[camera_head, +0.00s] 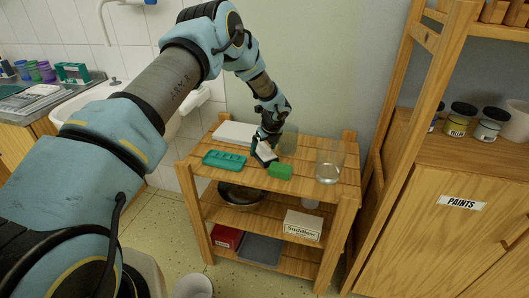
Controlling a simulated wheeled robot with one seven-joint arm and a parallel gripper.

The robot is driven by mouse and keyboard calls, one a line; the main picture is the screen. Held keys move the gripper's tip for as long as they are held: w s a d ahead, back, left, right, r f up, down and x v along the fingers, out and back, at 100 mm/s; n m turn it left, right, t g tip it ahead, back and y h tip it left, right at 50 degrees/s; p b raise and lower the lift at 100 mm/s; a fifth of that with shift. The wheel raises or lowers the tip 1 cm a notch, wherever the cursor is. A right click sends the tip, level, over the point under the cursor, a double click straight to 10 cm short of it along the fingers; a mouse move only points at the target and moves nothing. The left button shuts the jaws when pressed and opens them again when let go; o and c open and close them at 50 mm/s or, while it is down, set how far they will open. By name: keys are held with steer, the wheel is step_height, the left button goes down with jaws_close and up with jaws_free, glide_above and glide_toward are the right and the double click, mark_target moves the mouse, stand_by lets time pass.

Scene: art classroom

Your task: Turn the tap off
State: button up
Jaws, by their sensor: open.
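A white sink (78,115) stands against the tiled wall at the left, and my arm hides much of it. A pale curved spout (103,22) comes down from the wall above the sink. I cannot tell the tap's handle or whether water runs. My gripper (265,154) is open, low over the wooden shelf's top, well to the right of the sink. A pale block shows at its jaws, close to a green sponge-like block (280,171); I cannot tell whether they touch.
The wooden shelf (345,188) bears a teal tray (224,160), a white slab (235,133) and a clear jar (328,165). A paints cabinet (440,230) stands at the right. Pale containers (193,287) stand on the floor at lower left.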

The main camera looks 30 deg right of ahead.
steer(key=shift+w+f, duration=0.3)
steer(key=shift+f, duration=0.3)
steer(key=shift+c, duration=0.2)
